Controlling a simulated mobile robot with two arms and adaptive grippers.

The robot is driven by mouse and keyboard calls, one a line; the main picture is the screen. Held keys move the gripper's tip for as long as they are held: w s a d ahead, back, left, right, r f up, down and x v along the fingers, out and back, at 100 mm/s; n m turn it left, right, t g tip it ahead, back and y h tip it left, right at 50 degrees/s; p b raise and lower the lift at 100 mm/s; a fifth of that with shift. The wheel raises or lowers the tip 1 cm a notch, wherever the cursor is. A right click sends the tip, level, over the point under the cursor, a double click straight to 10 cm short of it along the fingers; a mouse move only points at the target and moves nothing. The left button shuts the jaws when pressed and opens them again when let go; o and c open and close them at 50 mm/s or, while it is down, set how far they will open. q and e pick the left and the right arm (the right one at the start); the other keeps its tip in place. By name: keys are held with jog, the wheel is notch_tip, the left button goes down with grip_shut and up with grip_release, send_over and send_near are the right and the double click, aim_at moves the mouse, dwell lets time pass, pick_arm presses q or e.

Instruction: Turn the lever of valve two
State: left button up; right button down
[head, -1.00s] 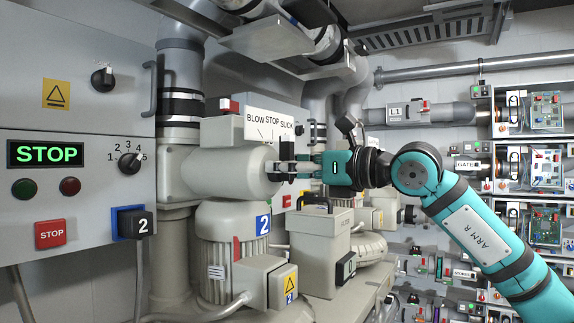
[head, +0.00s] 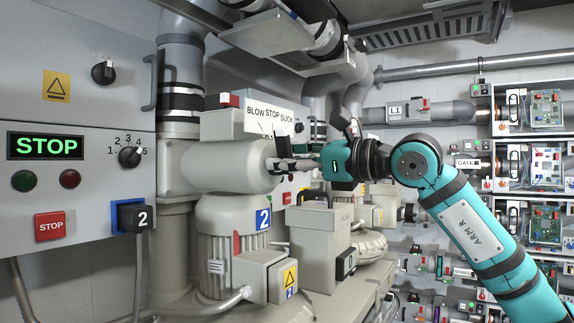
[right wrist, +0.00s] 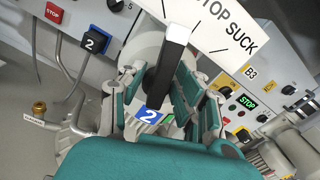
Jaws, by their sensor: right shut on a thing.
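Valve two is the thick grey horizontal cylinder (head: 225,167) above the motor with the blue 2 label (head: 263,220). Its white plate (head: 270,119) reads BLOW STOP SUCK. My right gripper (head: 287,164), teal with grey fingers, is at the valve's right end. In the right wrist view its fingers (right wrist: 158,98) stand on both sides of the lever, shut on it. The lever's exact setting is hard to read. My left gripper is out of view.
A grey control panel (head: 88,95) with a green STOP display (head: 45,146) stands at the left. A grey box with a handle (head: 318,235) is below my right gripper. Pipes and ducts run overhead. Shelves with circuit boards (head: 545,165) are at the right.

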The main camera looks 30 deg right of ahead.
jog(key=n, duration=0.5)
jog(key=shift+s+a+f, duration=0.1)
jog(key=shift+a+f, duration=0.05)
jog(key=shift+a, duration=0.05)
jog(key=shift+n, duration=0.4)
jog(key=c, duration=1.3)
grip_release()
jog(key=shift+s, duration=0.1)
jog(key=v, duration=1.1)
jog(key=shift+s+d, duration=0.25)
jog(key=shift+s, duration=0.05)
